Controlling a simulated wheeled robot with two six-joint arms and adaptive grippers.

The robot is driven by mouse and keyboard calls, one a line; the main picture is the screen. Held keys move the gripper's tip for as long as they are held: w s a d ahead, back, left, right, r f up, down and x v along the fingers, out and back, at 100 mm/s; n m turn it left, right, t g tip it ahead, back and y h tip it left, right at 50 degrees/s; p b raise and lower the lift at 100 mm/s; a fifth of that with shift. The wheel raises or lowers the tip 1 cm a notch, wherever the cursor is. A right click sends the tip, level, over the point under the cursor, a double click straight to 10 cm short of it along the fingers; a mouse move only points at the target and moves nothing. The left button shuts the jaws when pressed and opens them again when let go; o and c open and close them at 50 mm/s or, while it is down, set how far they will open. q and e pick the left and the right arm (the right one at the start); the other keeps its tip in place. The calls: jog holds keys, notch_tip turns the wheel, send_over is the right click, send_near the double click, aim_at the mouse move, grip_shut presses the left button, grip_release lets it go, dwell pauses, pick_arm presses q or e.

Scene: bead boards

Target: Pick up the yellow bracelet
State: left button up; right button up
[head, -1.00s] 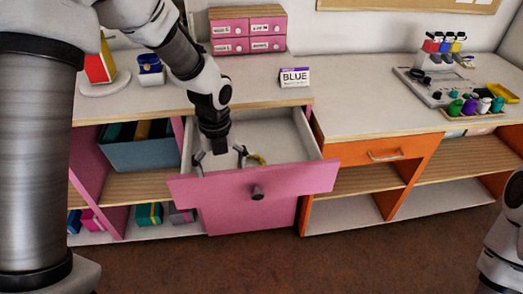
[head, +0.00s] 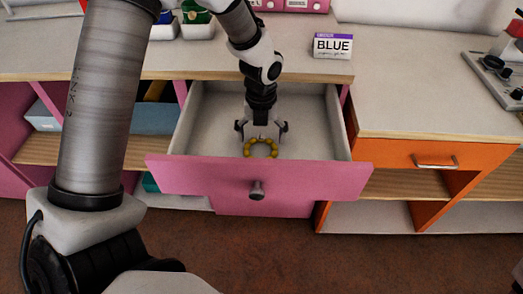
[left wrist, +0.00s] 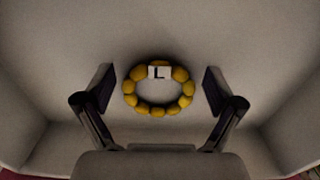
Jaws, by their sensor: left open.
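The yellow bracelet (head: 261,141), a ring of round beads, lies in the open pink drawer (head: 258,180), near its front panel. In the left wrist view the bracelet (left wrist: 158,112) shows whole on the pale drawer floor, with a small white tag marked "L" at its far side. My left gripper (head: 262,132) reaches down into the drawer just above and behind the bracelet. Its two fingers (left wrist: 158,100) are open, one on each side of the ring, with a gap to the beads. Nothing is held. My right gripper is not in view.
The drawer's side walls (head: 342,125) and pink front panel stand close around my left gripper. A "BLUE" sign (head: 333,46) stands on the counter behind. A shut orange drawer (head: 425,155) is to the right. The rest of the drawer floor looks empty.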

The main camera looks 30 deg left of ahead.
aim_at(261, 139)
pick_arm(q)
jog(key=shift+s+r, duration=0.15)
jog(key=c, duration=1.2)
jog(key=shift+o, duration=0.2)
notch_tip(261, 139, up, 10)
jog(key=p, duration=0.2)
